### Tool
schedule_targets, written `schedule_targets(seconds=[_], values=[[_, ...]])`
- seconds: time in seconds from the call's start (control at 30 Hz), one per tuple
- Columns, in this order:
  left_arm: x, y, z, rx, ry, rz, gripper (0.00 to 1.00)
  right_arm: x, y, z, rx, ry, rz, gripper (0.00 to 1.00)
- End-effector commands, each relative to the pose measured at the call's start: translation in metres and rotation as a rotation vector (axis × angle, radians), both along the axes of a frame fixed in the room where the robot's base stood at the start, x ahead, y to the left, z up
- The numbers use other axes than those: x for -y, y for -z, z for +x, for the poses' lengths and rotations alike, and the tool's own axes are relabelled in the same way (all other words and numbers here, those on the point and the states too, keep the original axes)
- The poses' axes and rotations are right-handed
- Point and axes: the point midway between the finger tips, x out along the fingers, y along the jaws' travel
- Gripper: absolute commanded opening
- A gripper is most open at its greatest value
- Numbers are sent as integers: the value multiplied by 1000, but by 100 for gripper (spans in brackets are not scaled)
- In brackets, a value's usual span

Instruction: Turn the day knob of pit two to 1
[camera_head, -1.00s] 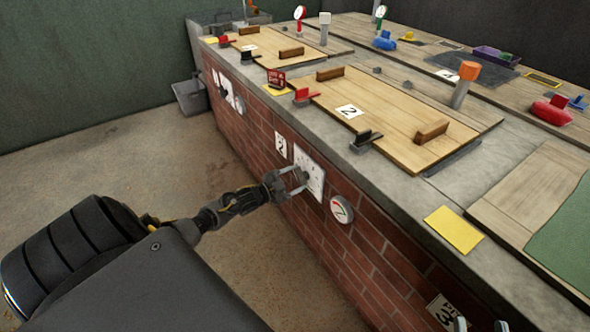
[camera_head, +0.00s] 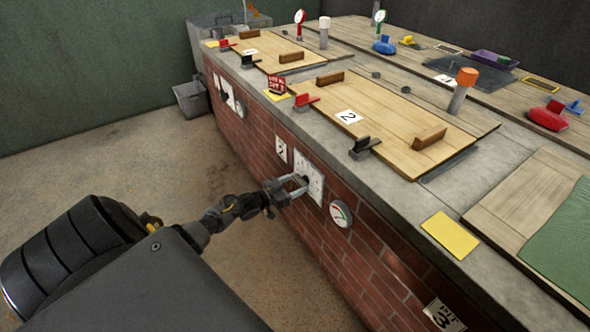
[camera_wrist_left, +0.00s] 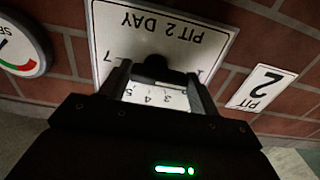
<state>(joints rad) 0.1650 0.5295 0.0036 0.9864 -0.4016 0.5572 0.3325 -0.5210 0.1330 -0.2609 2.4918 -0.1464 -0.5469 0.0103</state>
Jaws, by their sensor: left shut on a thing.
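The white PIT 2 DAY plate (camera_head: 313,171) is on the brick front of the long counter. It appears upside down in the left wrist view (camera_wrist_left: 165,22), with 7 on the left and 1 on the right of the dial. My left gripper (camera_head: 300,184) reaches the plate from the left and is shut on the dark day knob (camera_wrist_left: 152,68) at its middle. The fingers partly hide the knob and some numbers, so I cannot tell which number it points to. My right gripper is not in view.
A round gauge (camera_head: 340,213) is right of the plate, and a small PIT 2 sign (camera_head: 281,149) is left of it. Wooden lids, one marked 2 (camera_head: 400,125), lie on the counter above. A grey bin (camera_head: 191,98) stands at the far left. The floor is clear.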

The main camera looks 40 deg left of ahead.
Motion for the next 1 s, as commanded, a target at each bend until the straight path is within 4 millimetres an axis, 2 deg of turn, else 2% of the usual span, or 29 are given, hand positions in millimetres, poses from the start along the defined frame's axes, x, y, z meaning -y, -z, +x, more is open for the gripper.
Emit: schedule_targets(seconds=[0.5, 0.53, 0.67, 0.7, 1.0], values=[[0, 1, 0, -8, -1, -19, 39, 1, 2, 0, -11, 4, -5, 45], [0, 1, 0, -7, -1, -19, 64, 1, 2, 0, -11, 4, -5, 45], [0, 1, 0, -6, -1, -18, 81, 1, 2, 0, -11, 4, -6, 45], [0, 0, 0, -6, -1, -18, 84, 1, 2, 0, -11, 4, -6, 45], [-1, 0, -3, -6, 0, -17, 84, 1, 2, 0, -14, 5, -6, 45]])
